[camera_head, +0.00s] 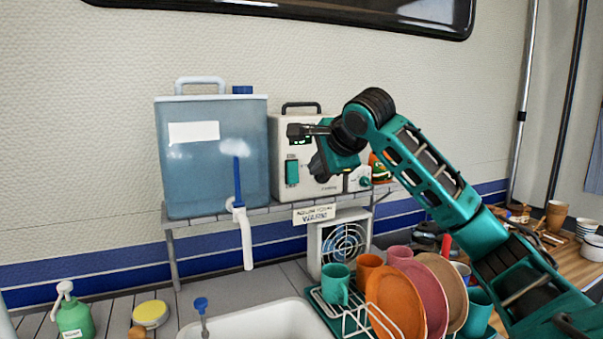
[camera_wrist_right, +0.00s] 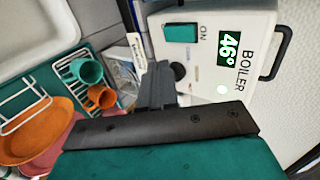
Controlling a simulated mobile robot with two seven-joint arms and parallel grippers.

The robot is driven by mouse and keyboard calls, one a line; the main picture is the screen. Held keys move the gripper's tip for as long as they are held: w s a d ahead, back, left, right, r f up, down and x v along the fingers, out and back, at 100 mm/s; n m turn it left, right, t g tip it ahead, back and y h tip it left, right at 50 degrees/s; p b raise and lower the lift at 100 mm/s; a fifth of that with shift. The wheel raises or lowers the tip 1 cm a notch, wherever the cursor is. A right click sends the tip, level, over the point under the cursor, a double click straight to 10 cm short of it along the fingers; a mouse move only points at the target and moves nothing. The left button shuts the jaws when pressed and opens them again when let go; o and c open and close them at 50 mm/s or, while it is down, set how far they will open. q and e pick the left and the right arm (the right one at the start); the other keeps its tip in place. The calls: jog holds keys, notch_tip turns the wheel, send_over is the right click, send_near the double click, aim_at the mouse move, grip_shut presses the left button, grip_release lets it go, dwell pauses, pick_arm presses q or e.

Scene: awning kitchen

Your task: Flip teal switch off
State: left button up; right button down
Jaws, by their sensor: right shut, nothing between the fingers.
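The teal switch (camera_head: 292,172) is a tall rocker on the front of a cream boiler box (camera_head: 283,195). It also shows in the right wrist view (camera_wrist_right: 181,33), with the word ON beside it. Which side of the rocker is pressed in is too small to tell. My right gripper (camera_head: 297,132) is shut and empty. My left gripper is not in view.
A blue water tank (camera_head: 215,165) with a white tap stands left of the boiler on a tiled shelf. A fan heater (camera_head: 343,243) sits below. A dish rack with plates (camera_head: 394,300) and cups, beside a white sink (camera_head: 260,322), fills the front.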

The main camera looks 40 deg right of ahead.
jog(key=p, duration=0.1)
send_near(296, 179)
jog(key=x, duration=0.5)
jog(key=shift+s+f, duration=0.15)
jog(key=shift+w+d+f+p, duration=0.2)
jog(key=shift+w+p, duration=0.1)
jog(key=shift+w, duration=0.4)
